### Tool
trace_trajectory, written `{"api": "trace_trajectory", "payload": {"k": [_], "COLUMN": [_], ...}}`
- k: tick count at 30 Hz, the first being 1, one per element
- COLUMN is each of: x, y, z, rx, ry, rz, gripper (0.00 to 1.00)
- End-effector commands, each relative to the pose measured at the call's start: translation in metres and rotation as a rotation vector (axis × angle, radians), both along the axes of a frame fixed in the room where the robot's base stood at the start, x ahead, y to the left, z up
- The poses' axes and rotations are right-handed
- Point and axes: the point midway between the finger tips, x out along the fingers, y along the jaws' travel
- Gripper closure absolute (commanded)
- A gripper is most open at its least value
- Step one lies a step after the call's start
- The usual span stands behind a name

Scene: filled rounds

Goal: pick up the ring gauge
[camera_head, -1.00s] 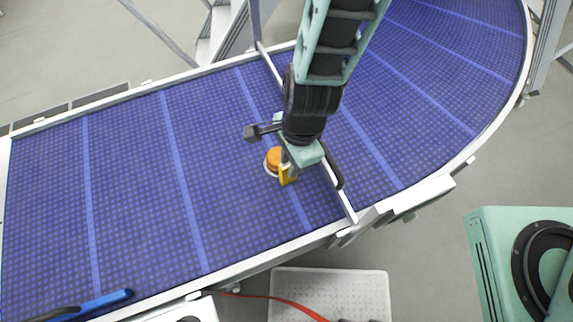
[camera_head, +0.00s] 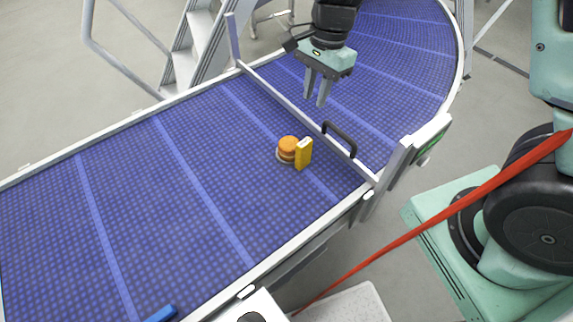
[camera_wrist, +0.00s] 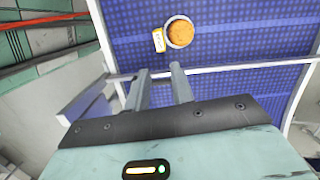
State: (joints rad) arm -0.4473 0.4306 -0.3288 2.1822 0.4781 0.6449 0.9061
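A pale ring, which I take as the ring gauge (camera_head: 279,157), lies on the blue conveyor belt. A stacked orange round thing (camera_head: 288,146) stands within it and hides most of it. In the wrist view the pale rim (camera_wrist: 180,46) circles the orange round top (camera_wrist: 180,31). A yellow block (camera_head: 304,154) stands upright close beside the ring on its right; whether they touch is unclear. My gripper (camera_head: 315,97) is open and empty, beyond the ring and above the belt, past the rail. In the wrist view its two fingers (camera_wrist: 160,70) show apart with nothing between.
A pale rail (camera_head: 300,118) with a black handle (camera_head: 341,138) crosses above the belt between my gripper and the ring. A blue thing (camera_head: 161,314) lies at the near belt edge. The belt (camera_head: 130,210) left of the ring is clear.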

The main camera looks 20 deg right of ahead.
Motion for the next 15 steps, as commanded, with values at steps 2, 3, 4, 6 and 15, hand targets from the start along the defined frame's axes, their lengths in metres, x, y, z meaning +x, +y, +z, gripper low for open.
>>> {"api": "trace_trajectory", "payload": {"k": [2, 3, 4, 6, 15], "x": [-0.002, -0.003, -0.003, -0.004, -0.007], "y": [0.001, 0.002, 0.003, 0.005, 0.014], "z": [-0.012, -0.020, -0.026, -0.041, -0.098], "rx": [-0.002, -0.003, -0.002, -0.002, 0.000], "ry": [0.007, 0.009, 0.008, 0.008, 0.006], "rz": [-0.001, -0.002, -0.002, -0.001, -0.002], "gripper": [0.76, 0.76, 0.76, 0.76, 0.76]}}
